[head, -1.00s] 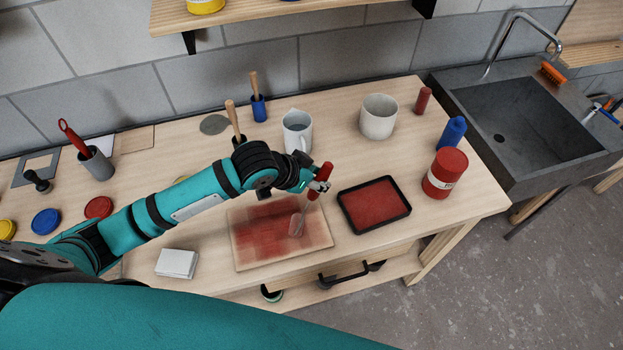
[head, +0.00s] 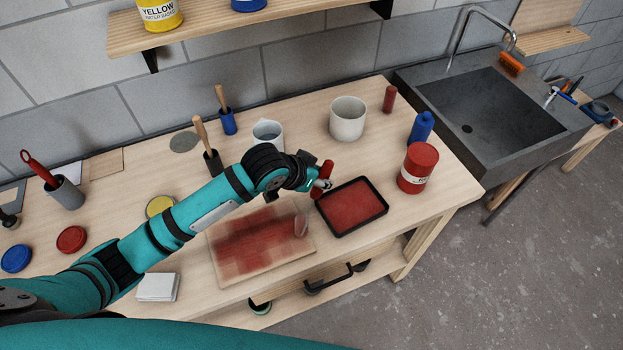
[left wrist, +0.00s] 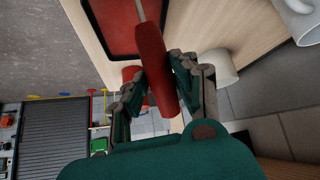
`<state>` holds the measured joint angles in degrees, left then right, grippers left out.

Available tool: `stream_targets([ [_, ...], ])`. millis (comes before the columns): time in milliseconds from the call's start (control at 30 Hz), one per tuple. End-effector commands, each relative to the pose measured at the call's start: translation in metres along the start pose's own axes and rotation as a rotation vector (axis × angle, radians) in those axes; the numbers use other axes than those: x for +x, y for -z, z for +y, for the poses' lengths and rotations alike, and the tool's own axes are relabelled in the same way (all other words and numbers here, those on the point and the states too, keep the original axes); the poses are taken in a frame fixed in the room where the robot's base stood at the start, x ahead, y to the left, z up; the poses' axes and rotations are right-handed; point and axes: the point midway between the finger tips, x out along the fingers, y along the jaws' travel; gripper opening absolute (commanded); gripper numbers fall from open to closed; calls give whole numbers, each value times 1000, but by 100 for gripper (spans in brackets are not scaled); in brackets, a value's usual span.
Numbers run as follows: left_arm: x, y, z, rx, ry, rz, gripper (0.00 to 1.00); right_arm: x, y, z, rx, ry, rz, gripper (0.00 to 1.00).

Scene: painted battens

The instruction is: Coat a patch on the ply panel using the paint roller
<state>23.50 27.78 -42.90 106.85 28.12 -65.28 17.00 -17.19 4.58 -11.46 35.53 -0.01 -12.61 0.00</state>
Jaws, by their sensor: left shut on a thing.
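The ply panel (head: 222,268) lies flat on the bench, with a blotchy red coat over much of its face and a paler bare border. My left gripper (head: 318,184) is shut on the red handle of the paint roller (head: 325,171). In the left wrist view the red handle (left wrist: 152,65) sits between the two fingers (left wrist: 155,80). The roller head hangs down at the panel's right edge; I cannot tell whether it touches. The black paint tray (head: 384,211) with red paint lies just right of it. My right gripper is not in view.
A red paint can (head: 418,168) and a blue bottle (head: 421,128) stand right of the tray. A white pot (head: 348,118), a jug (head: 267,133) and brush holders stand behind my arm. White cloths (head: 158,287) lie at front left. A sink (head: 490,110) adjoins the bench.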

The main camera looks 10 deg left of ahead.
Motion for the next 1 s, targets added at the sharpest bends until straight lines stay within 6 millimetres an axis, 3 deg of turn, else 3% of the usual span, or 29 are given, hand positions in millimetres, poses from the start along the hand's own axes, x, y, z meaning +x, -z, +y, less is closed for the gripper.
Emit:
stream_targets([
  [367, -4, -4, 13, 0, 0, -1, 0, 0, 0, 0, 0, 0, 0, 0],
  [1000, -25, -31, -2, 1, 1, -1, 0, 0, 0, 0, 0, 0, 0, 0],
])
